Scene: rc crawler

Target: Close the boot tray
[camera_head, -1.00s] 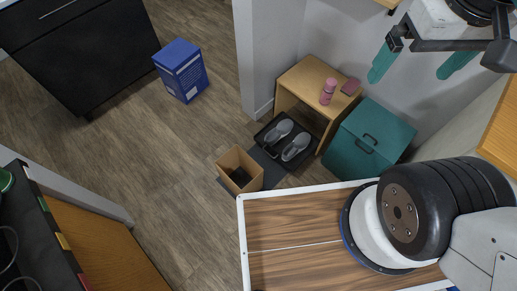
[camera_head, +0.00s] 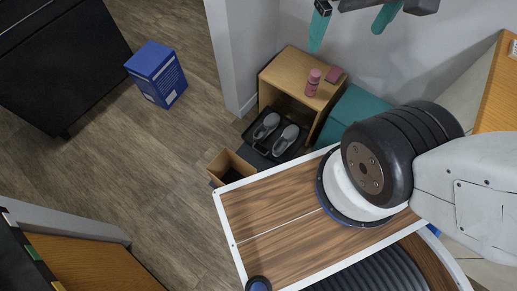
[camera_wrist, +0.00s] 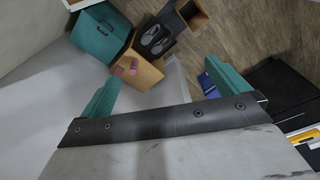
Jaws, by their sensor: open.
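The boot tray (camera_head: 262,147) is black and holds a pair of grey shoes (camera_head: 286,140). It sticks out from the open lower front of a small wooden cabinet (camera_head: 290,72), low near the floor. The tray with the shoes also shows at the top of the wrist view (camera_wrist: 168,44), beside the cabinet (camera_wrist: 142,73). My gripper (camera_head: 347,40) has two teal fingers spread apart with nothing between them. It is at the top of the head view, apart from the tray and cabinet. Both fingers also show in the wrist view (camera_wrist: 162,76).
A pink bottle (camera_head: 313,82) and a small pink block (camera_head: 334,74) are on the cabinet top. A teal box (camera_head: 358,105) stands to its right. An open cardboard box (camera_head: 222,162) is just in front of the tray. A blue box (camera_head: 158,76) stands on otherwise clear floor.

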